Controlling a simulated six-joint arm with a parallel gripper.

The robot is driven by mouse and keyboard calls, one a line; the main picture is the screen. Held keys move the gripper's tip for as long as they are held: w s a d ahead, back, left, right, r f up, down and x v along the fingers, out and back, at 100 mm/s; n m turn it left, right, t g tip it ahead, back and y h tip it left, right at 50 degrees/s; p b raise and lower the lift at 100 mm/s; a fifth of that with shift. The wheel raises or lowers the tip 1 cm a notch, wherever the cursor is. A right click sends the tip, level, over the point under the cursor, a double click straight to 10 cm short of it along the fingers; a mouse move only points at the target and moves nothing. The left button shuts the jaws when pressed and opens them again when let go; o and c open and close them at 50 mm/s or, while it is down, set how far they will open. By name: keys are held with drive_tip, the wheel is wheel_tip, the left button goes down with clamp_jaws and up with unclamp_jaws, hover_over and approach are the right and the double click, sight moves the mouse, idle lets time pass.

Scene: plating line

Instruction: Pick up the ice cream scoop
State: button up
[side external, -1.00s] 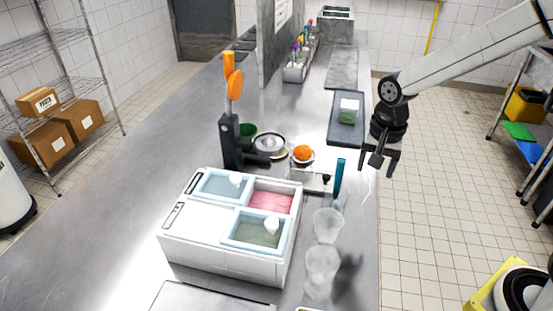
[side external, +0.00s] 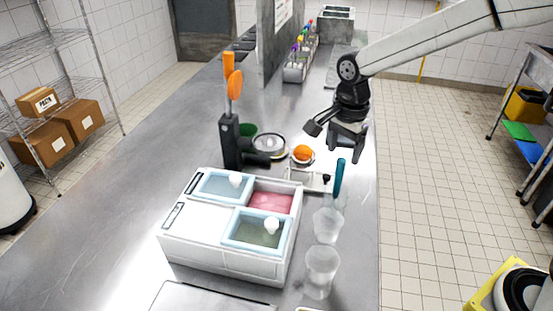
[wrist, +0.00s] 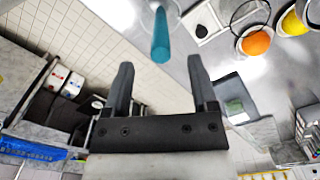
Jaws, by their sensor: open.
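The ice cream scoop shows as an upright teal handle (side external: 340,177) near the right edge of the steel counter, beside a small white stand (side external: 308,181). Its lower end is hard to make out. In the wrist view the teal handle (wrist: 160,38) is at the top, lined up between the fingers but beyond their tips. My gripper (side external: 345,150) is open and empty, above and slightly behind the handle in the side view. In the wrist view both fingers of my gripper (wrist: 160,66) stand apart with nothing between them.
A white ice cream tub box (side external: 200,238) with lidded wells stands left of the scoop. Clear cups (side external: 322,270) stand in front. An orange in a bowl (side external: 302,153) and a black juicer (side external: 231,145) stand behind. The counter's right edge is close.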

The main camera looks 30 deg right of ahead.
sight(339, 173)
drive_tip(key=shift+f, duration=3.45)
clamp_jaws()
